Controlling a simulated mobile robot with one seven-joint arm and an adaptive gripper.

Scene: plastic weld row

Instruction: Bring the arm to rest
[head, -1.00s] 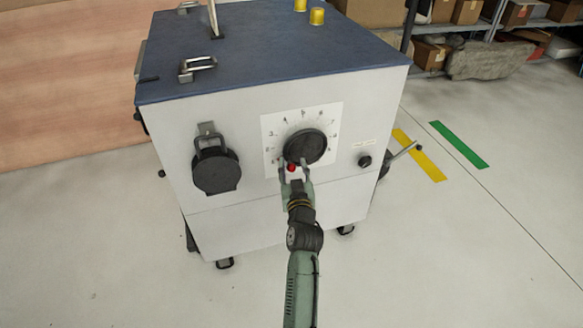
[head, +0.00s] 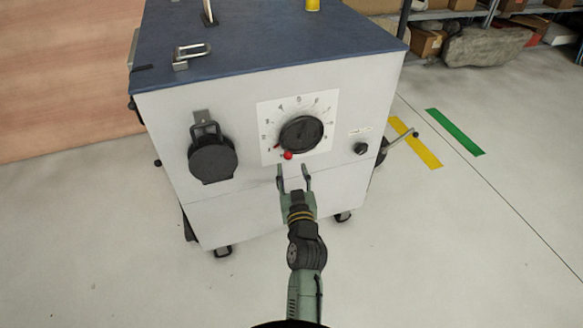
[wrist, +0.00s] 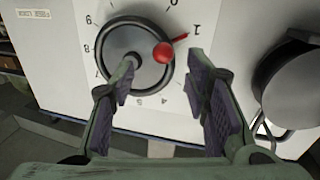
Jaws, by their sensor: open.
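My gripper (head: 294,177) is open and empty in front of the white face of a wheeled cabinet (head: 250,205), just below its dial. In the wrist view the two fingers (wrist: 165,85) stand apart with nothing between them touching. The dial is a round black knob (head: 301,133) on a white numbered plate (head: 268,116). A red ball handle (head: 288,155) sits at the knob's lower left in the head view. In the wrist view the red ball (wrist: 163,53) and a red pointer (wrist: 180,38) show, the pointer near the 1.
A black round fitting (head: 212,160) hangs left of the dial. A small black knob (head: 360,149) and a crank lever (head: 403,137) are on the right. The blue top (head: 270,40) carries handles. Floor at right is free, with yellow (head: 415,142) and green (head: 455,131) strips.

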